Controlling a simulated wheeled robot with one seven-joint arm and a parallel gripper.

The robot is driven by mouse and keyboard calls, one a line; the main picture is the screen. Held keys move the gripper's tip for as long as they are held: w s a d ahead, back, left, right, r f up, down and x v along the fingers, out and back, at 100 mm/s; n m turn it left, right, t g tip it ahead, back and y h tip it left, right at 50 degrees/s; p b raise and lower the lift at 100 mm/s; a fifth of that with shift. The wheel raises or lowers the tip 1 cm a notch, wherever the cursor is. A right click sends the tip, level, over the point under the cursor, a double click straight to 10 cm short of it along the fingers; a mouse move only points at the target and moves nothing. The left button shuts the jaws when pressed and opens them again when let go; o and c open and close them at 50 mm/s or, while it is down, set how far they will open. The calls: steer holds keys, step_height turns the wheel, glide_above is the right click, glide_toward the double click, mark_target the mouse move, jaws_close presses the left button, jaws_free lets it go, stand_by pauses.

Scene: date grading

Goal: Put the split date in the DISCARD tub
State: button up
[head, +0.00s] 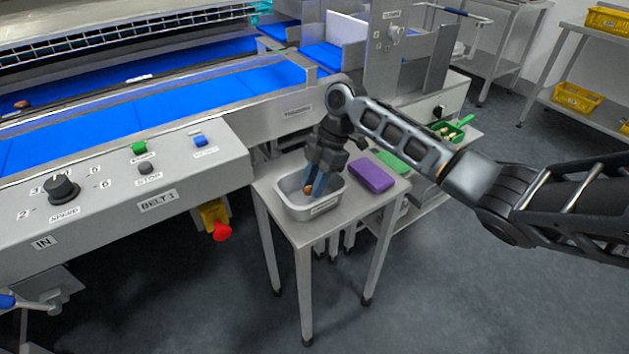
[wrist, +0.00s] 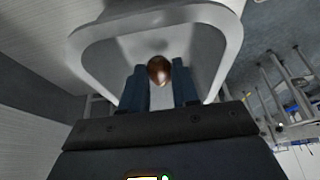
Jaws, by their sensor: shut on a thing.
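The split date (wrist: 159,70) is brown and glossy and sits between the blue fingertips of my gripper (wrist: 160,85) in the wrist view. In the head view the date (head: 308,189) shows as a small brown spot at the fingertips. My gripper (head: 315,182) points down into the grey tub (head: 330,208) on the small steel table, with the fingertips inside its rim. The tub's rim also shows in the wrist view (wrist: 95,38). The label on the tub's front is too small to read. The split itself cannot be made out.
A purple block (head: 372,174) and a green cloth-like item (head: 392,160) lie right of the tub on the steel table (head: 315,236). The blue belt (head: 190,103) and its control panel (head: 120,190) stand to the left. A brown item (head: 21,104) lies on the belt's far left.

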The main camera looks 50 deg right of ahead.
steer(key=shift+f+b, duration=0.8)
steer(key=shift+f, duration=0.45)
stand_by(0.5)
steer(key=o, duration=0.7)
steer(key=shift+o, duration=0.2)
steer(key=shift+r, duration=0.15)
steer(key=v, duration=0.7)
steer(key=shift+r, duration=0.25)
steer(key=shift+s+d, duration=0.1)
steer(key=shift+d, duration=0.05)
